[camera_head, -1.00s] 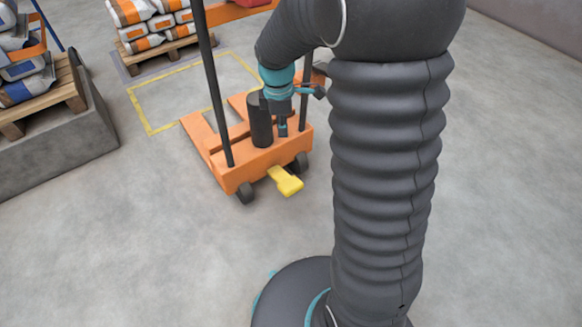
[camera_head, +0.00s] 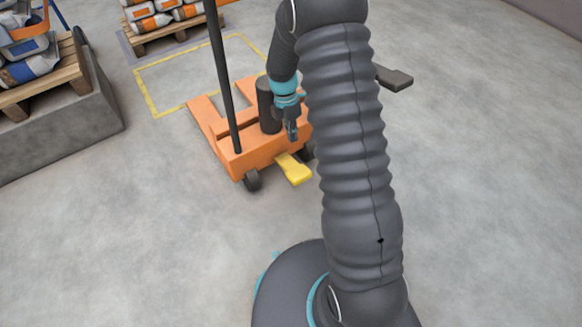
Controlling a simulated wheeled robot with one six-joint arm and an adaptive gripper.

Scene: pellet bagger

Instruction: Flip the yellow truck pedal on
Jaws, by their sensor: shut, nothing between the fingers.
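The yellow pedal (camera_head: 295,170) sticks out from the near edge of the orange pallet truck (camera_head: 238,160), low above the floor. It slopes toward me and to the right. My gripper (camera_head: 292,136) points down just above and behind the pedal, over the truck's orange body. It is shut and empty, with a visible gap in the picture between its tips and the pedal. The truck's dark cylinder (camera_head: 268,105) stands just left of my gripper. My arm hides the right part of the truck.
A dark upright post (camera_head: 222,85) rises from the truck's left side. A concrete block with a wooden pallet (camera_head: 48,92) of bags stands at the left. Another loaded pallet (camera_head: 172,34) is at the back. A dark flat piece (camera_head: 394,78) shows right of my arm. The floor in front is clear.

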